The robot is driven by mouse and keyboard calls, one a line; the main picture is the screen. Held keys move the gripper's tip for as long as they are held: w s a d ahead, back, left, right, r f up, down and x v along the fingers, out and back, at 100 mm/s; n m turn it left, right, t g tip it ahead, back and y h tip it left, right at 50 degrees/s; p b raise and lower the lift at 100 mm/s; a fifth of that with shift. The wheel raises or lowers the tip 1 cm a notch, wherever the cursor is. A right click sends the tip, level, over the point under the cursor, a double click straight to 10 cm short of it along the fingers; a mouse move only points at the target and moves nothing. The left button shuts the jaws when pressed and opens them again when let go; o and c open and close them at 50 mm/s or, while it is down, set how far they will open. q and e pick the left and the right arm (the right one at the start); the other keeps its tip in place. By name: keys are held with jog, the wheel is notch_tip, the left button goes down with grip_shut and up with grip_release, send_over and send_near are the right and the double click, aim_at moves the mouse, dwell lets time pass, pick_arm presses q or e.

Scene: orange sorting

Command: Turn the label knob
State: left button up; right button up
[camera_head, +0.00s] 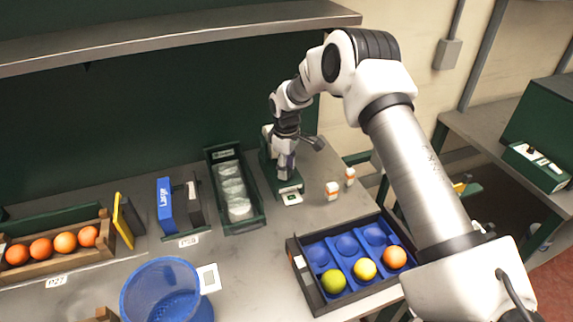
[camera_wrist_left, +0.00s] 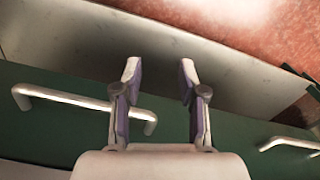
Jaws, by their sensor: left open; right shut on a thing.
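The label device (camera_head: 268,145) is a dark green and light-coloured unit standing on the bench, with a small white label (camera_head: 291,198) on its base. My right gripper (camera_head: 286,172) points down at its front and is shut on the label knob, which the fingers and wrist mostly hide. How far the knob is turned cannot be told. A dark lever-like part (camera_head: 313,143) sticks out to the right of the wrist. My left gripper (camera_wrist_left: 160,75) shows only in the left wrist view, open and empty, near a green front with metal handles (camera_wrist_left: 85,105).
A black tray with blue cups (camera_head: 309,285) holds a green, a yellow and an orange fruit. Left of the device stand a green bin with clear containers (camera_head: 256,221), a blue box (camera_head: 165,205), a crate of oranges (camera_head: 100,250) and a blue basket (camera_head: 135,300). Two small bottles (camera_head: 332,190) stand right.

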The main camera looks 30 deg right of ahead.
jog(key=m, duration=0.3)
jog(key=m+p, duration=0.1)
jog(key=m, duration=0.2)
jog(key=shift+s+f, duration=0.15)
jog(key=shift+s, duration=0.05)
jog(key=m+p, duration=0.1)
jog(key=m, duration=0.3)
jog(key=shift+m, duration=0.4)
jog(key=shift+m+p, duration=0.4)
jog(key=shift+m, duration=0.8)
jog(key=shift+w, duration=0.1)
jog(key=o, duration=1)
jog(key=shift+o, duration=0.6)
jog(key=shift+w, duration=0.1)
